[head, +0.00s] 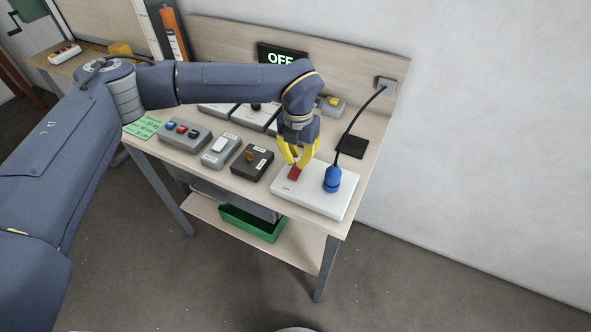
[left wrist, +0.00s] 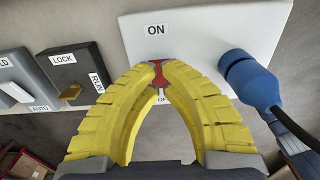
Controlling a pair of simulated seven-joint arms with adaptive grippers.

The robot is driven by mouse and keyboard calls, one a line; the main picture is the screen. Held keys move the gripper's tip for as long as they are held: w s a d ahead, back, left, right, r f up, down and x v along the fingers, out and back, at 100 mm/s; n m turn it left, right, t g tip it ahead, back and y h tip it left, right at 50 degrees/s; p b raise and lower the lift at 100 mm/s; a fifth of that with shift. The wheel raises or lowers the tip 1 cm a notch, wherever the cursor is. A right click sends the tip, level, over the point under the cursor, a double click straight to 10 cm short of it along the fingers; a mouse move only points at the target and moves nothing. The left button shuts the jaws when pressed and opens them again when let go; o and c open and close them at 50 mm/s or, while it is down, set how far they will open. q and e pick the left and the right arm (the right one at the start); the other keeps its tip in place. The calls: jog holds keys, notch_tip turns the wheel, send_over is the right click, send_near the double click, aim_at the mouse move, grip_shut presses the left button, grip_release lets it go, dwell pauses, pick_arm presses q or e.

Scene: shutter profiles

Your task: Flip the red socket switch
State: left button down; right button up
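The white socket box (head: 314,192) lies at the table's right front; its upper part shows in the left wrist view (left wrist: 205,32). Its red switch (head: 294,173) shows between my yellow fingertips in the left wrist view (left wrist: 158,76), mostly hidden by them. An ON label (left wrist: 156,30) lies beyond it; another label is partly covered. My left gripper (head: 298,163) points down at the switch, its tips close together with a narrow gap; contact is unclear. A display (head: 281,58) reads OFF. My right gripper is not in view.
A blue plug (head: 332,178) with a black cable stands in the box, right of my gripper. A dark LOCK/RUN knob box (head: 252,163), a grey rocker box (head: 221,150) and a button box (head: 184,134) sit to the left. A black pad (head: 352,146) lies behind.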

pick_arm(q)
jog(key=shift+f, duration=1.45)
dwell(0.8)
jog(key=shift+r, duration=3.6)
